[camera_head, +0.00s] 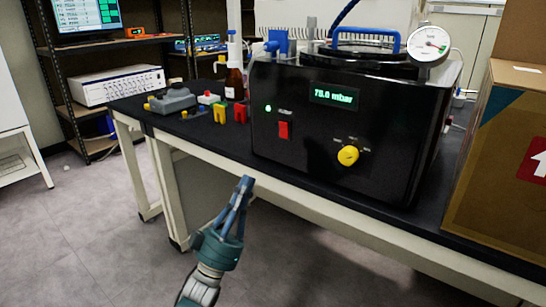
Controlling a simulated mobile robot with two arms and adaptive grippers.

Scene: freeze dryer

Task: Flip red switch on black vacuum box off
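The black vacuum box (385,150) stands on the dark bench top, with its front toward me. Its red switch (284,130) is on the left part of the front panel; its exact position is too small to read. A green light (268,108) glows beside it, and the display (333,96) is lit and reads about 78.0 mbar. My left gripper (245,182) is in front of the bench edge, below and left of the switch, apart from the box. Its fingers meet at the tips, with nothing visible between them. My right gripper is not in view.
A yellow knob (348,155) sits right of the switch. A gauge (428,45) and blue handle top the box. A brown bottle (234,82) and small coloured items stand left on the bench (215,140). A cardboard box (500,160) stands at the right.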

